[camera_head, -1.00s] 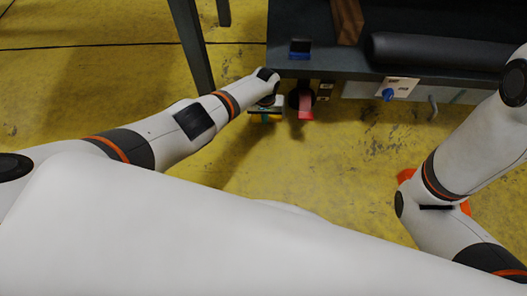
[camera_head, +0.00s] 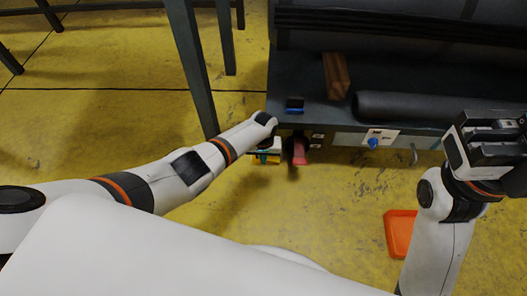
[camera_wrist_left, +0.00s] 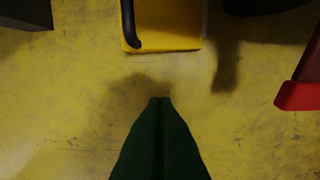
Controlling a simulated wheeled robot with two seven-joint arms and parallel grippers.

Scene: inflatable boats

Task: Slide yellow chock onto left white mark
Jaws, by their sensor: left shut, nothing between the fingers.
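The yellow chock (camera_wrist_left: 172,24) is at the top middle of the left wrist view, on the yellow floor, with a black curved bar along its left side. My left gripper (camera_wrist_left: 160,101) points toward it, green fingers shut and empty, with bare floor between fingertips and chock. In the head view my left arm reaches to the dark bench's front corner, and its gripper is mostly hidden behind its wrist. My right gripper (camera_head: 497,135) is raised at the right; its jaw state is unclear. I cannot make out a white floor mark in either view.
A red wedge-like thing (camera_head: 299,150) is right of my left wrist, under the bench edge (camera_head: 300,119). A red object (camera_wrist_left: 301,92) is at the right of the wrist view. An orange tray (camera_head: 400,232) lies on the floor. The floor in front of the bench is mostly clear.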

